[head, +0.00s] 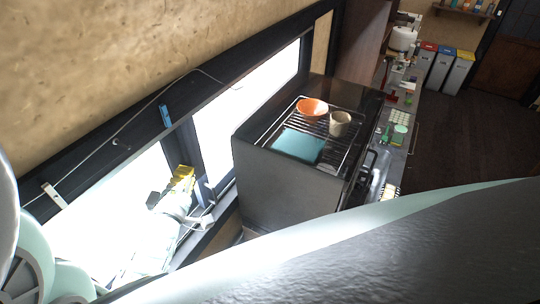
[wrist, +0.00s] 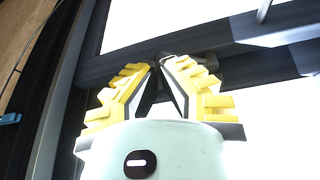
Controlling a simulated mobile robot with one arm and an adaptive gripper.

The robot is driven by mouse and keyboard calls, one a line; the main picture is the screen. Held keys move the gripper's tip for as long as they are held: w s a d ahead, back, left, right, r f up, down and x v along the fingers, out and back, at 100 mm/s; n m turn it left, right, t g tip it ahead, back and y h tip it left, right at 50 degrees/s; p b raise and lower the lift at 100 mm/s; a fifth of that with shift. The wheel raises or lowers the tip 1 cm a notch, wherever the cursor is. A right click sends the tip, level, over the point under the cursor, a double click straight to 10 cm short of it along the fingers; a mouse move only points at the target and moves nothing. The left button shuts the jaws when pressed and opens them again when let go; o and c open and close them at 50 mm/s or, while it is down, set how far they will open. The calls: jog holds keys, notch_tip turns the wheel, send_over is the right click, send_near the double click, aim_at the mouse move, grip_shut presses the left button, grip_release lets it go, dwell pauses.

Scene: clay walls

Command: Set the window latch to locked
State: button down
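The window (head: 130,190) has a dark frame and bright panes on the left of the head view. My gripper (head: 183,174) has yellow ribbed fingers and is at the dark upright between the panes. In the wrist view, its fingertips (wrist: 160,64) lean close together with a narrow gap. A small dark part (wrist: 202,58), perhaps the window latch, sits on the dark frame bar just beyond the tips. The fingers partly hide it, so its setting and whether the tips touch it are unclear.
A blue piece (head: 165,116) is on the upper window frame, with a thin cable nearby. Right of the window, a dark cabinet (head: 270,185) carries a wire rack with an orange bowl (head: 312,108), a beige mug (head: 340,123) and a teal board (head: 298,145). My arm fills the lower foreground.

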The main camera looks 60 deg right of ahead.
jog(key=c, duration=1.5)
grip_release()
jog(key=shift+w+a, duration=0.15)
jog(key=shift+w, duration=0.2)
jog(key=o, duration=0.4)
jog(key=shift+s, duration=0.15)
jog(key=shift+o, duration=0.2)
jog(key=v, duration=1.2)
jog(key=shift+s, duration=0.1)
